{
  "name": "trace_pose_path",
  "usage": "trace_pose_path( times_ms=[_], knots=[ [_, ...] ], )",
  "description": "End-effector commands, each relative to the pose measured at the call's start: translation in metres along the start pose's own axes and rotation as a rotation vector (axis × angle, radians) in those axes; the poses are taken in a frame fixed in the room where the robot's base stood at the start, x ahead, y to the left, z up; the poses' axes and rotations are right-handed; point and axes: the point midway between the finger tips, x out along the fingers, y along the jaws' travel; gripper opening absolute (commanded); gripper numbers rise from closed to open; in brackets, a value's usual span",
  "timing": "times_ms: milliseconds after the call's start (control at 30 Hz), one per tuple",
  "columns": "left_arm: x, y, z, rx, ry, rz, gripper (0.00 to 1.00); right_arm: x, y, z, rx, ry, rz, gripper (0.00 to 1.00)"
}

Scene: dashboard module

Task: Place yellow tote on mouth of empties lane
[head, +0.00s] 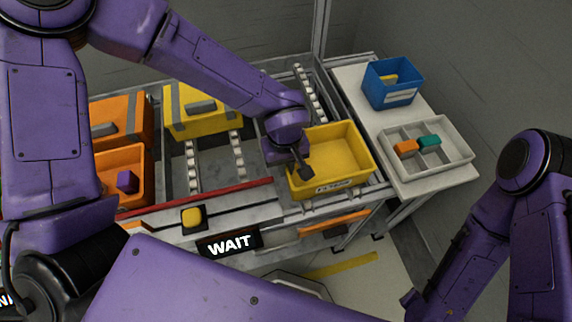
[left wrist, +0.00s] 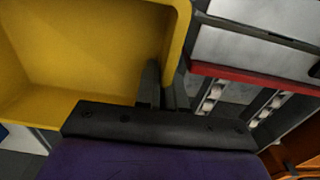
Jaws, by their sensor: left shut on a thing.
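The yellow tote (head: 345,148) is open-topped, looks empty and has a printed label on its front. It sits at the front end of the rightmost roller lane (head: 312,95), which I take for the empties lane. Its front wall reaches the front rail; I cannot tell whether its base rests on the rollers. My left gripper (head: 304,168) is shut on the tote's left wall. In the left wrist view the fingers (left wrist: 162,88) pinch the wall of the tote (left wrist: 80,60).
A lidded yellow tote (head: 205,122) and orange totes (head: 120,165) stand in lanes to the left. A red bar (head: 215,192) crosses the lane fronts. A side table (head: 440,182) at right holds a blue bin (head: 392,82) and a divided tray. A WAIT sign (head: 229,244) is in front.

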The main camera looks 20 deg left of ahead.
Motion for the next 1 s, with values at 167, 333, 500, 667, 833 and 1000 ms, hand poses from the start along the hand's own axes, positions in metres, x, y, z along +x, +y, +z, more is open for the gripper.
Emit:
trace_pose_path(
  times_ms=[167, 333, 500, 667, 833, 1000],
  knots=[
    [0.000, 0.000, 0.000, -0.001, 0.001, 0.002, 0.00, 0.000, 0.000, 0.000, 0.000, 0.000, 0.000, 0.43],
    [0.003, 0.000, 0.000, 0.000, 0.000, 0.001, 0.00, -0.001, 0.000, 0.000, 0.000, 0.000, 0.000, 0.43],
    [0.003, 0.000, 0.000, 0.000, 0.000, 0.001, 0.34, -0.001, 0.000, 0.000, 0.000, 0.000, 0.000, 0.43],
    [0.003, 0.000, 0.000, 0.000, 0.000, 0.001, 0.34, -0.001, 0.000, 0.000, 0.000, 0.000, 0.000, 0.43],
    [-0.009, 0.001, 0.000, -0.002, 0.000, 0.004, 0.34, -0.002, 0.000, -0.001, 0.000, 0.000, 0.000, 0.43],
    [-0.052, 0.001, -0.001, -0.004, 0.002, 0.008, 0.34, -0.007, 0.001, -0.003, 0.000, 0.000, 0.000, 0.43]
  ],
)
